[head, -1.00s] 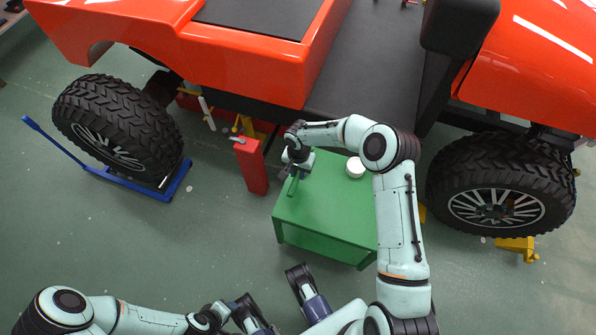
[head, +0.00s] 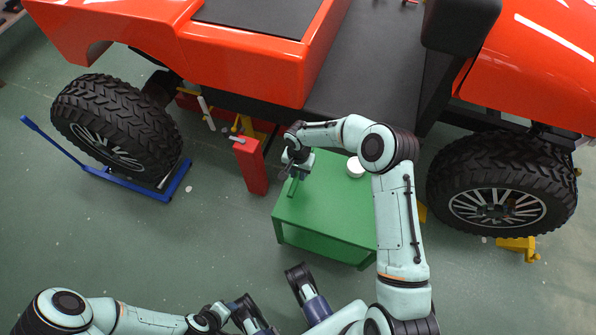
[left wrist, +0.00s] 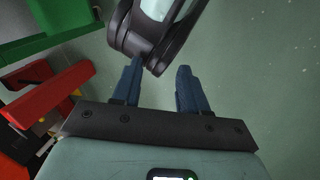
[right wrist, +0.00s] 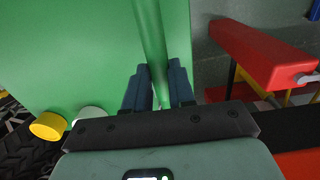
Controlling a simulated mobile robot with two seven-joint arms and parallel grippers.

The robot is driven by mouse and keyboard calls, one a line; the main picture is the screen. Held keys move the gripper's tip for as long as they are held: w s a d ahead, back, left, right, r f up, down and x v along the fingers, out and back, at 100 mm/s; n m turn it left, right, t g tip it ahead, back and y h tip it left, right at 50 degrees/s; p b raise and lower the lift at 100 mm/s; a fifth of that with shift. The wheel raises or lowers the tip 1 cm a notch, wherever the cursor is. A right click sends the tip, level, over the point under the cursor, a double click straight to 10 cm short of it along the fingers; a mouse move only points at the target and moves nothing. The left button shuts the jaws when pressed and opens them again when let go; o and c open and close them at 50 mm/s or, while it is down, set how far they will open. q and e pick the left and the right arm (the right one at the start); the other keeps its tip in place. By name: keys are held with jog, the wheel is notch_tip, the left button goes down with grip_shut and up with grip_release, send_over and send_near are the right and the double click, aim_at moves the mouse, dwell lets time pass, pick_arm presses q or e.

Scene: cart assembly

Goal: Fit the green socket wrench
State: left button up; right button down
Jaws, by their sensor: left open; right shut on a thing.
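The green socket wrench (right wrist: 150,35) is a long rod between the fingers of my right gripper (right wrist: 158,70), which is shut on it. In the head view the wrench (head: 292,188) shows as a short green bar below my right gripper (head: 298,170), over the left part of the green table (head: 325,210). Green on green, I cannot tell whether it touches the tabletop; its far end is cut off in the right wrist view. My left gripper (left wrist: 158,78) is open and empty, low at the front, away from the table.
A white round piece (head: 355,168) stands on the table; a yellow round piece (right wrist: 48,126) shows in the right wrist view. A red post (head: 250,167) stands left of the table. The orange vehicle (head: 250,65) and its left wheel (head: 118,125) on a blue dolly (head: 165,190) lie beyond.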

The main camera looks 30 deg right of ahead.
pick_arm(q)
jog(key=shift+a+f+b, duration=0.1)
jog(key=shift+f+b, duration=0.75)
jog(key=shift+f, duration=0.4)
pick_arm(e)
jog(key=shift+f, duration=1.3)
jog(key=c, duration=0.9)
grip_release()
jog(key=shift+o, duration=0.2)
pick_arm(q)
jog(key=w+a+t, duration=0.1)
jog(key=w+a, duration=0.1)
jog(key=w, duration=0.2)
jog(key=s+d+r+g+p, duration=0.1)
jog(key=s+d+r+p, duration=0.1)
jog(key=s+r+p, duration=0.1)
jog(key=shift+s+d+r, duration=0.2)
jog(key=shift+s, duration=0.5)
pick_arm(e)
notch_tip(320, 180, up, 14)
jog(key=shift+f, duration=0.2)
jog(key=shift+w+d, duration=0.1)
